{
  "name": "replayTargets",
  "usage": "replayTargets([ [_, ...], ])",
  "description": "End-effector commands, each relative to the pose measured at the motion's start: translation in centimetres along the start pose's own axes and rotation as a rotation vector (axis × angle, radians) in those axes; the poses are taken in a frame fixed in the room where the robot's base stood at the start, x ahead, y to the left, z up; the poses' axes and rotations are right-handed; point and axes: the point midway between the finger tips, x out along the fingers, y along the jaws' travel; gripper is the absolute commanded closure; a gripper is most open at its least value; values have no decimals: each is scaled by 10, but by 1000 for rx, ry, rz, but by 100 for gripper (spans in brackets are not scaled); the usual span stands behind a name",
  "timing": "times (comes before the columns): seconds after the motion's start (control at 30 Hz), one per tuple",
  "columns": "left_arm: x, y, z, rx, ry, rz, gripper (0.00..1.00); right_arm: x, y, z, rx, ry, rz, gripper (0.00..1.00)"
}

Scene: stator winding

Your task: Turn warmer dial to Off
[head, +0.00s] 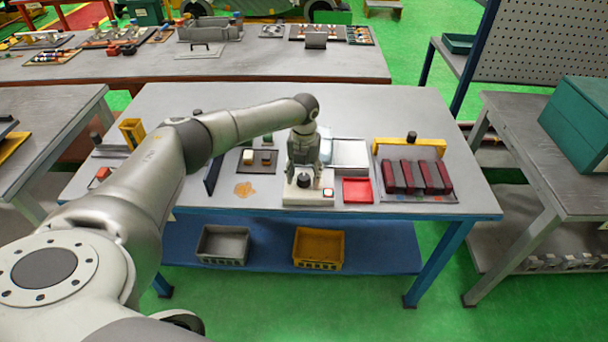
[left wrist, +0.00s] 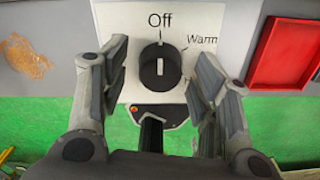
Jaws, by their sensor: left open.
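The warmer dial (left wrist: 158,76) is a black round knob on a white panel (left wrist: 115,25). In the left wrist view its white line stands upright, lined up with the tick under the word "Off" (left wrist: 160,20). The word "Warm" (left wrist: 202,39) is to the right; a further label below it is mostly hidden by a finger. In the head view the dial (head: 303,181) sits on the white warmer base (head: 300,196) near the table's front edge. My left gripper (head: 303,163) points down over it, open, one finger either side with visible gaps. My right gripper is not in view.
A red tray (head: 357,190) lies right of the warmer, and a rack with dark red blocks (head: 413,176) stands beyond it. A small dark tray with blocks (head: 259,161) is to the left. A grey bin (head: 223,244) and a yellow bin (head: 318,249) sit on the lower shelf.

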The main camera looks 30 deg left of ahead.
Motion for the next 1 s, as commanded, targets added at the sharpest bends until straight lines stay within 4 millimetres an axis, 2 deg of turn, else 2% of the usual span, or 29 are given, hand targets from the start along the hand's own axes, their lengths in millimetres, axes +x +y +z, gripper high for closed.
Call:
replayTargets([
  [0.17,-27,0,2,0,-6,-3,44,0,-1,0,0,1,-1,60],
  [0.4,-79,0,2,-1,-6,-3,44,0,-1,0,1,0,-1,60],
  [0.53,-101,0,1,0,-4,-2,44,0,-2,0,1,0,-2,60],
  [0.73,-116,0,1,-1,-2,-1,44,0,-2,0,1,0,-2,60],
  [1.0,-118,0,1,-1,-2,-1,44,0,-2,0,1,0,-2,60],
])
